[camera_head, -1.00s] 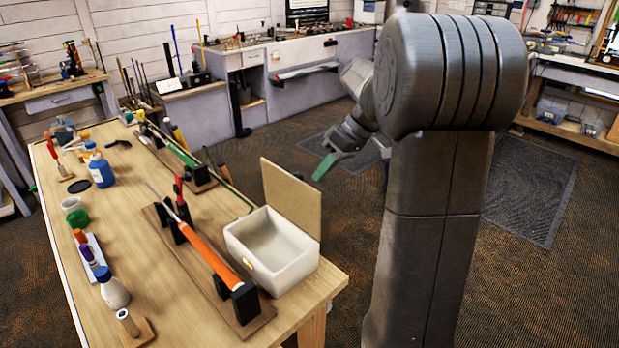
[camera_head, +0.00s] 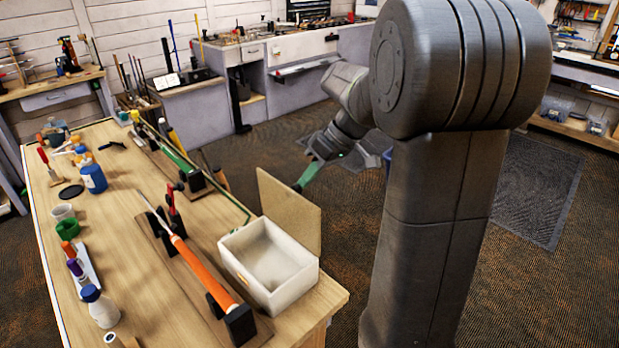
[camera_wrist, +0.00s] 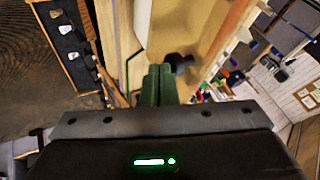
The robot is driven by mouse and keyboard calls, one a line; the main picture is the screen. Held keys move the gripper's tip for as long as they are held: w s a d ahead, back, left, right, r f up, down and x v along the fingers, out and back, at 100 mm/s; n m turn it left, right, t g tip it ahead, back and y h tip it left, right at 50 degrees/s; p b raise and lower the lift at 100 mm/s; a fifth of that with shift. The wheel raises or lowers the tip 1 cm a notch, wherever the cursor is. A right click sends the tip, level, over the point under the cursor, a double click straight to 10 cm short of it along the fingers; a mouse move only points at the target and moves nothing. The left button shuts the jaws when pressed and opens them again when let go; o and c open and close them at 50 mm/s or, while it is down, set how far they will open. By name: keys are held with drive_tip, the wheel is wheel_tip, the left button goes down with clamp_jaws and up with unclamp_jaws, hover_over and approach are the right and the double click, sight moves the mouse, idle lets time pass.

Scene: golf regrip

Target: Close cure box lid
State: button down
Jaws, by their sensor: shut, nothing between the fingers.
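The white cure box (camera_head: 268,268) sits at the near right corner of the wooden bench, open and empty inside. Its tan lid (camera_head: 289,212) stands roughly upright along the box's back right edge.
An orange-gripped golf club (camera_head: 205,272) lies in a stand beside the box on its left. Bottles, including a blue one (camera_head: 94,180), line the bench's left side. A second club (camera_head: 178,158) lies farther back.

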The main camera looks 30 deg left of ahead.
drive_tip(key=shift+s+a+f+n+t+h+b, duration=0.5)
drive_tip(key=shift+s+a+f+t+b, duration=0.6)
drive_tip(key=shift+s+t+b, duration=1.3)
drive_tip(key=shift+s+a+f+n+t+h+b, duration=0.3)
drive_tip(key=shift+s+a+f+t+h+b, duration=0.35)
drive_tip(key=shift+s+f+t+b, duration=1.75)
drive_tip(key=shift+s+a+f+n+t+h+b, duration=0.5)
drive_tip(key=shift+s+a+t+b, duration=0.55)
drive_tip(key=shift+s+b, duration=2.5)
drive_tip(key=shift+s+d+f+p, duration=0.1)
drive_tip(key=shift+s+d+p, duration=0.05)
drive_tip(key=shift+s+p, duration=0.3)
drive_tip(key=shift+s+d+f+p, duration=0.1)
drive_tip(key=shift+s+d+p, duration=0.05)
drive_tip(key=shift+s+p, duration=0.25)
drive_tip(key=shift+r, duration=0.1)
